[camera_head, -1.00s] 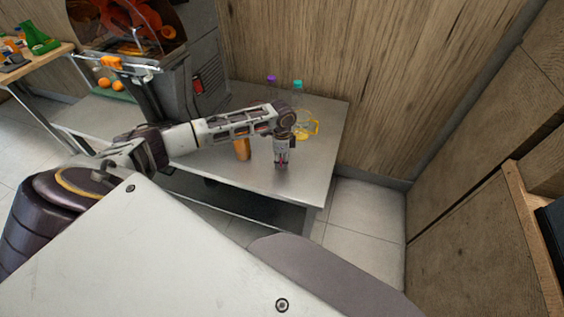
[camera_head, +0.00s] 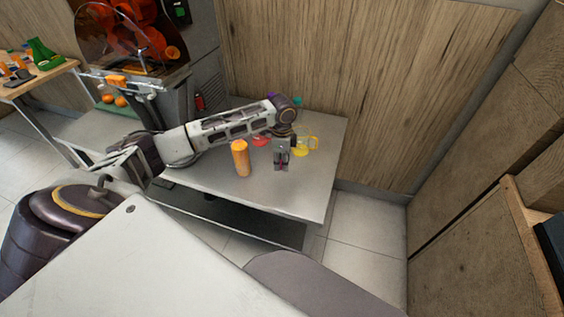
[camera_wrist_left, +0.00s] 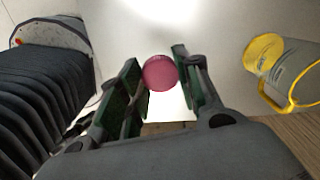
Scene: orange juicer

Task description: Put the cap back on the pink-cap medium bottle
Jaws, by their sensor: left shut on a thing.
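My left gripper (camera_head: 281,165) points down over the right part of the metal table, and its wrist camera looks down between its fingers (camera_wrist_left: 160,85). It is shut on the round pink cap (camera_wrist_left: 160,73), which shows between the fingertips. In the head view the cap is only a small pinkish spot. My right gripper is not in view.
A yellow-rimmed jug (camera_head: 305,145) stands just right of my gripper; it also shows in the wrist view (camera_wrist_left: 263,53). A red item (camera_head: 260,140) and bottles with purple and teal caps (camera_head: 297,101) are behind my arm. The juicer (camera_head: 135,40) stands at the left. The table front (camera_head: 285,198) is clear.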

